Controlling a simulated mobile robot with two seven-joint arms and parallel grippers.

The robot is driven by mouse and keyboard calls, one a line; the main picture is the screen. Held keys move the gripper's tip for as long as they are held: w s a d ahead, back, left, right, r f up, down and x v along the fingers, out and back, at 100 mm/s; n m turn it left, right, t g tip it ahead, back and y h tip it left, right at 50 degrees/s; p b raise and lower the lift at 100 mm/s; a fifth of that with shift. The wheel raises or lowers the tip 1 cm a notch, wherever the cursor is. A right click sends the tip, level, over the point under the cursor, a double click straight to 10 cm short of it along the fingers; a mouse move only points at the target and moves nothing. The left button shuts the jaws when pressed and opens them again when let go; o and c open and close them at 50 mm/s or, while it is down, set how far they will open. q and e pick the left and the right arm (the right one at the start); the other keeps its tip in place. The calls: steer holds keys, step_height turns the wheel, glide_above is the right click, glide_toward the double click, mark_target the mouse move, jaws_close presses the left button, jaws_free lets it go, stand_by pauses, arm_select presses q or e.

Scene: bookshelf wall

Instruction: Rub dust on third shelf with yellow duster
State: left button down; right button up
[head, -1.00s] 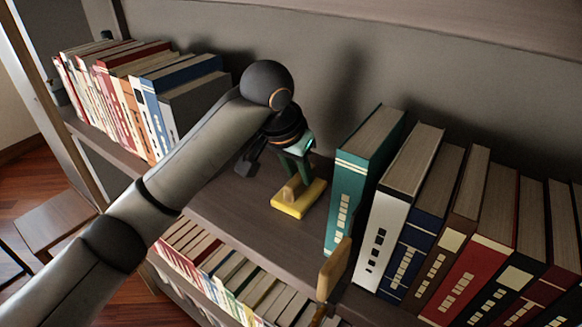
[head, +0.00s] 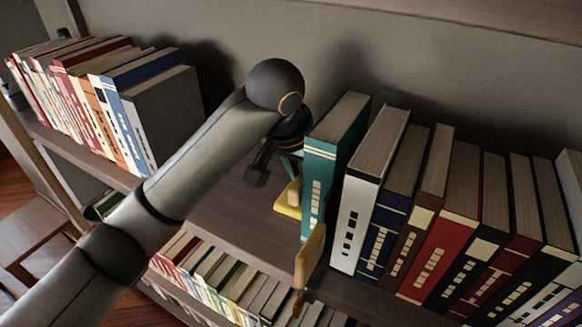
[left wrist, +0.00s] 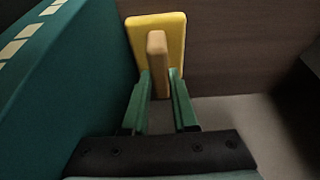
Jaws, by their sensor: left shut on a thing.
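The yellow duster (head: 287,207) is a flat yellow pad with a tan block handle. It lies on the dark wood shelf (head: 228,207) close to the left side of the teal book (head: 320,190), which partly hides it in the head view. I cannot make out dust. My right gripper is not in view.
A row of books (head: 430,215) stands right of the teal book, another row (head: 110,100) at left. Bare shelf lies between them. A tan wooden piece (head: 309,255) stands up near the shelf's front edge. More books (head: 230,280) fill the shelf below.

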arm_select(q)
steer(key=shift+s+d, duration=0.15)
steer(key=shift+d, duration=0.05)
steer(key=shift+r, duration=3.05)
